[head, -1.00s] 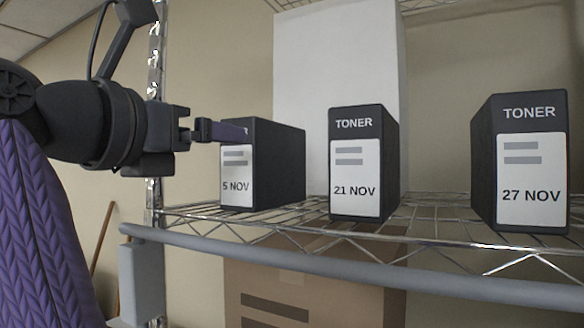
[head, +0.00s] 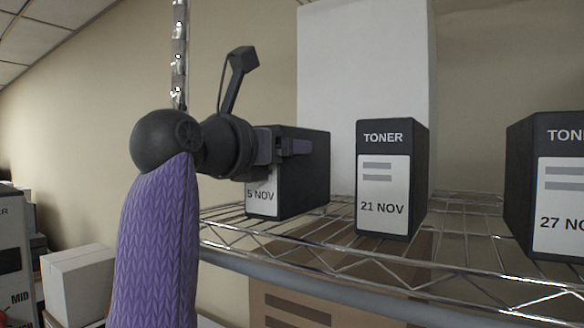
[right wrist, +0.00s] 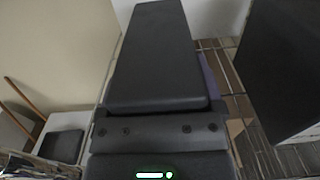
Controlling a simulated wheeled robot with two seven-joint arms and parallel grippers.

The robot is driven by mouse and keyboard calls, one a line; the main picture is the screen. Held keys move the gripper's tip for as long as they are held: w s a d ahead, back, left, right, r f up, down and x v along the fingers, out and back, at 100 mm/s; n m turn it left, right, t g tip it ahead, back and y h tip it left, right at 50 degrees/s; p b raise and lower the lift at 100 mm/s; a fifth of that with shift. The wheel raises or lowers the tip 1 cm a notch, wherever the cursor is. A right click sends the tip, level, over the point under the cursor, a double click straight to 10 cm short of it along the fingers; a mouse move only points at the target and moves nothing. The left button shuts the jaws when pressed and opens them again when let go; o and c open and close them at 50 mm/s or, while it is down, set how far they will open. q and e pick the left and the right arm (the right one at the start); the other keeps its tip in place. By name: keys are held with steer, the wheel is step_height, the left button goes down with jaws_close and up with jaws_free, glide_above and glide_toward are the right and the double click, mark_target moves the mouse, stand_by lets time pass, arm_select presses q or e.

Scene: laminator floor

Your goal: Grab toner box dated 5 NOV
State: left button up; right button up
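The toner box dated 5 NOV (head: 309,180) is black with a white front label and stands upright on the wire shelf, left of the others. My right gripper (head: 287,147) is at its upper front, hiding the upper label. One purple finger lies along the box's right side; the other finger is hidden. In the right wrist view the black box top (right wrist: 155,55) extends straight ahead of the gripper, with purple showing along its right edge. Whether the fingers press on the box cannot be told. My left gripper is in neither view.
Toner boxes dated 21 NOV (head: 392,180) and 27 NOV (head: 530,185) stand to the right, with a gap between each. A tall white box (head: 365,60) stands behind. A shelf post (head: 179,55) rises at the left. A cardboard box (head: 300,300) is below the shelf.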

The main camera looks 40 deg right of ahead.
jaws_close()
